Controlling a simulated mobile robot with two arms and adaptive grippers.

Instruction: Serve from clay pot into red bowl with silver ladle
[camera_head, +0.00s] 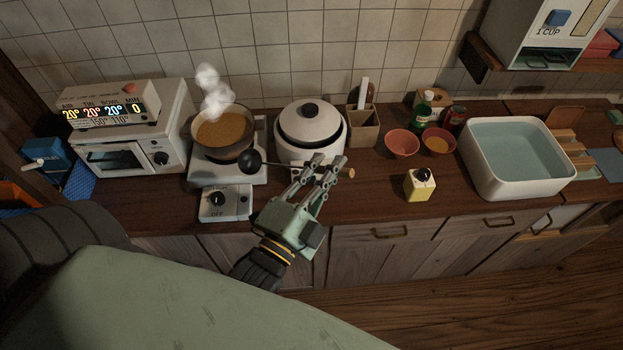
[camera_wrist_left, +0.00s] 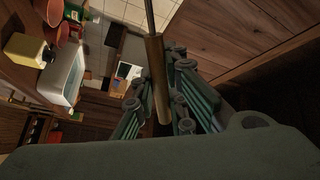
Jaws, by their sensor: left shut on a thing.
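The clay pot (camera_head: 245,152), dark-rimmed and full of brown steaming stew, stands on the burner. My left gripper (camera_head: 322,172) is shut on the wooden handle of the ladle (camera_head: 251,161). The ladle lies nearly level in the head view, its dark-looking bowl at the pot's right front edge; its height above the stove is hard to tell. The ladle's handle (camera_wrist_left: 158,80) also shows between the fingers in the left wrist view. Two reddish bowls stand to the right: one looks empty (camera_head: 402,145), the other (camera_head: 438,141) holds something yellow-brown. My right gripper is not in view.
A white lidded cooker (camera_head: 310,128) stands just behind my left gripper. A yellow box with a black knob (camera_head: 420,185) stands in front of the bowls. Bottles (camera_head: 423,112) are behind them, and a water-filled white basin (camera_head: 516,160) is farther right. The oven (camera_head: 133,150) is left.

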